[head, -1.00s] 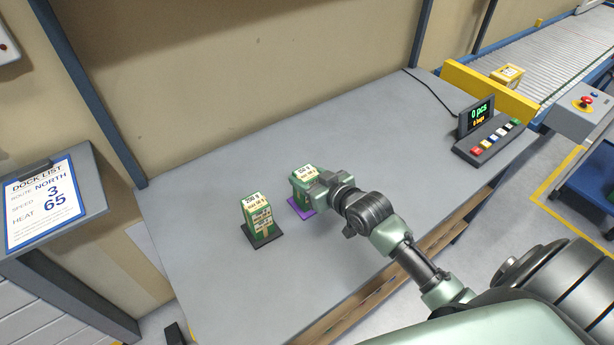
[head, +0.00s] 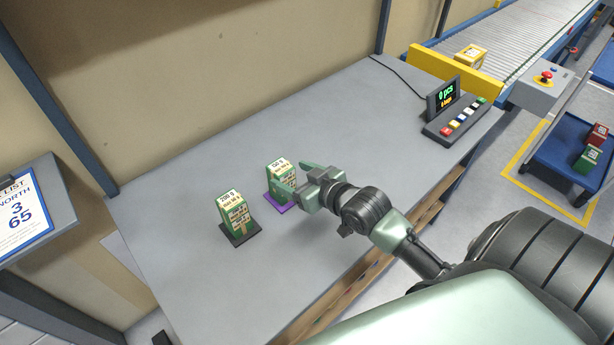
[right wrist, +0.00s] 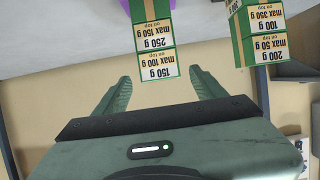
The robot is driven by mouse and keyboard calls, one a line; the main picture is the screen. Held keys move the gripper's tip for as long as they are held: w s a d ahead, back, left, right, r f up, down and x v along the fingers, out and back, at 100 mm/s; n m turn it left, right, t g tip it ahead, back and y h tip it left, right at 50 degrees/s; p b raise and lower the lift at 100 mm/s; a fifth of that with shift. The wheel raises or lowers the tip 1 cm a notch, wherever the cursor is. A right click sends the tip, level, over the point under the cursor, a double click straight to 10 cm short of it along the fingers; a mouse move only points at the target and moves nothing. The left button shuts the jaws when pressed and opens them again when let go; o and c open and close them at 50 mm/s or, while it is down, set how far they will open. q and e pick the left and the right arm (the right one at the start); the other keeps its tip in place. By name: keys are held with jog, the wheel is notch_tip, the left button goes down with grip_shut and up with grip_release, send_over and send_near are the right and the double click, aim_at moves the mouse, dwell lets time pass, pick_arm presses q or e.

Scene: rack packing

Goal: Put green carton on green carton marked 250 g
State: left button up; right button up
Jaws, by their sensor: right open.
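Two short stacks of green cartons with cream labels stand on the table. The one on the purple mat (head: 281,208) has a carton marked 150 g (right wrist: 157,67) on top of the green carton marked 250 g (right wrist: 154,34); the wrist view shows them upside down. The upper carton sits upright and roughly aligned on the lower one. My right gripper (head: 299,178) is open and empty, just to the right of this stack. Its fingers also show in the right wrist view (right wrist: 160,75), spread to either side of the upper carton's lower picture edge. My left gripper is not in view.
The other green stack (head: 236,213) stands close by on a black mat (head: 241,236). A display with a row of coloured buttons (head: 457,120) is at the table's right end. A conveyor (head: 520,35) carries a yellow carton (head: 470,56). The table's middle is clear.

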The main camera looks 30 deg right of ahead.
jog(key=v, duration=0.6)
jog(key=shift+s, duration=0.25)
